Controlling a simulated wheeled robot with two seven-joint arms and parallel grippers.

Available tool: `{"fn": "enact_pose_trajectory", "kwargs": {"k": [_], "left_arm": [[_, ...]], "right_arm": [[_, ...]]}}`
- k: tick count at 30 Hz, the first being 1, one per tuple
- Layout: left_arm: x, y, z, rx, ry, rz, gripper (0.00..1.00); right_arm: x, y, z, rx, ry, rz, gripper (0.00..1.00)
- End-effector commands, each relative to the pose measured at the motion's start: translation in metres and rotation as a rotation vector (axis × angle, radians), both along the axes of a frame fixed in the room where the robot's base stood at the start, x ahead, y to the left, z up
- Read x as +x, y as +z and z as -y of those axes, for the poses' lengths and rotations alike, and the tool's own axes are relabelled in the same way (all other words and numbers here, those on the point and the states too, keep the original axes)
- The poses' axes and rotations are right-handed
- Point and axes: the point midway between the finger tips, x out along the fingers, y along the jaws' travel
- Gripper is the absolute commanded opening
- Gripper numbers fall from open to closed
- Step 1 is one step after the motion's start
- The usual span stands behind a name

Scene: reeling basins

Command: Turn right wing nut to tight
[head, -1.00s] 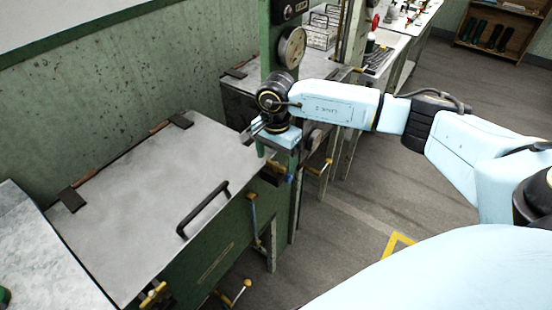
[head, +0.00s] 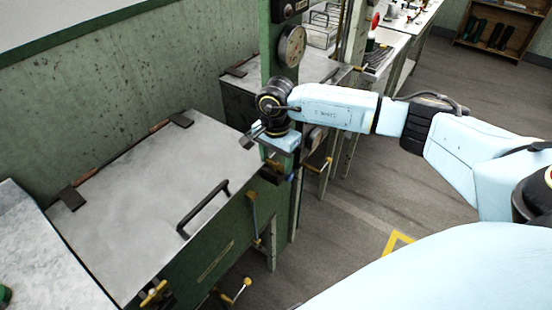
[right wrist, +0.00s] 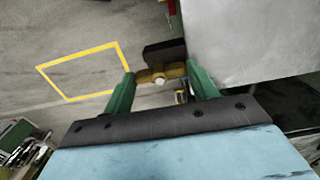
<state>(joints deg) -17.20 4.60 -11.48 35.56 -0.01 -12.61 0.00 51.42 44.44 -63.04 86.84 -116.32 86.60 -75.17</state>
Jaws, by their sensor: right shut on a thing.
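The right wing nut (right wrist: 160,76) is brass-coloured with a pale round centre. It lies between the green fingers of my right gripper (right wrist: 161,84) in the right wrist view, and the gripper is shut on it. In the head view my right gripper (head: 273,170) points down at the right front corner of the lidded basin and hides this wing nut. The grey basin lid (head: 140,200) lies flat and closed. Another brass wing nut (head: 154,294) shows at the basin's near left corner. My left gripper is not in view.
A green post with a round gauge (head: 292,46) stands right behind my right gripper. A black handle (head: 203,208) rises from the lid. Yellow-handled valves (head: 240,290) stick out below the basin front. The floor at the right is open.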

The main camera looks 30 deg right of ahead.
Motion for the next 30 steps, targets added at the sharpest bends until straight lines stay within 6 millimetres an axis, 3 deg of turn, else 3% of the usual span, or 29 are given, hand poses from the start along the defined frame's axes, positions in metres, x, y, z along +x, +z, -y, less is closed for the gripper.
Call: {"fn": "enact_pose_trajectory", "kwargs": {"k": [11,30], "left_arm": [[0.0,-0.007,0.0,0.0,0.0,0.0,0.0],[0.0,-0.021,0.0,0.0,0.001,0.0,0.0]], "right_arm": [[0.0,0.0,0.0,-0.001,-0.182,0.001,0.35],[0.0,0.001,0.001,-0.001,-0.783,0.001,0.35]]}}
